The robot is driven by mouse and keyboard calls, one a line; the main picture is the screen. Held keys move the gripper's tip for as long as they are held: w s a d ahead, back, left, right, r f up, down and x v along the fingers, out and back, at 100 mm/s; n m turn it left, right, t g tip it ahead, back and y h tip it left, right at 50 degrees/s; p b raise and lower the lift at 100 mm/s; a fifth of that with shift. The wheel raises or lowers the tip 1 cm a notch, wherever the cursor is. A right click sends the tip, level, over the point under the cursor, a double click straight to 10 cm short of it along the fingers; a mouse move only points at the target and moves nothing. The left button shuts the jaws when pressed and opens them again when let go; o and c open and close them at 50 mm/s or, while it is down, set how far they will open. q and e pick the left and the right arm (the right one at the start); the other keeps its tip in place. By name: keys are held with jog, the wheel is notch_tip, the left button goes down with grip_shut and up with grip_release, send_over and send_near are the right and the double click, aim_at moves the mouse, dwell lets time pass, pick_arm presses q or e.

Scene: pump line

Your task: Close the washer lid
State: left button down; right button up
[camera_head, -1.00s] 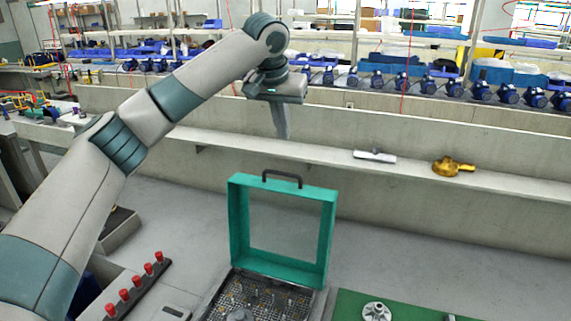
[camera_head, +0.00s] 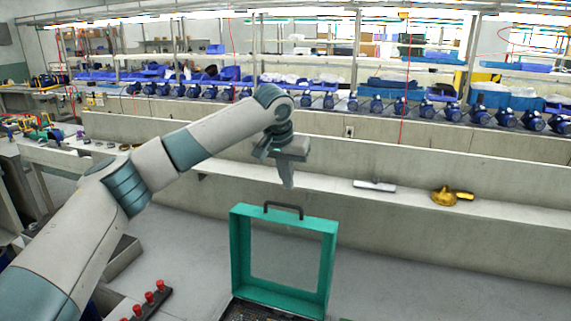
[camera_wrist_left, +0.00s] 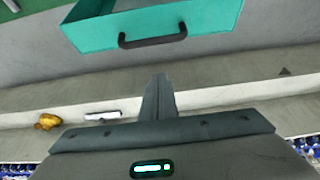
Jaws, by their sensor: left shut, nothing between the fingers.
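The washer lid (camera_head: 240,255) is a teal frame with a clear window and a dark handle (camera_head: 284,208) on its top edge. It stands upright, open, at the back of the washer. The washer's dark perforated top (camera_head: 252,312) shows only as a strip at the bottom edge. My left gripper (camera_head: 287,184) is shut and empty, above and behind the handle, apart from it. In the left wrist view the lid (camera_wrist_left: 205,30) and handle (camera_wrist_left: 152,40) lie beyond the shut fingertips (camera_wrist_left: 158,78). My right gripper is not in view.
A long ledge (camera_head: 325,190) behind the lid holds a grey-white tool (camera_head: 374,186) and a yellow-gold part (camera_head: 446,196). A rack of red-topped pegs (camera_head: 150,298) stands at the lower left. Shelves with several blue pumps (camera_head: 400,106) line the back.

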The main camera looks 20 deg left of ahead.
aim_at(284, 213)
pick_arm(q)
jog(key=s+f+p, duration=0.2)
jog(key=shift+s+f+p, duration=0.25)
jog(key=shift+f+p, duration=0.05)
jog(key=shift+f, duration=0.05)
jog(key=shift+s+f, duration=0.15)
jog(key=shift+s, duration=0.1)
dwell(0.4)
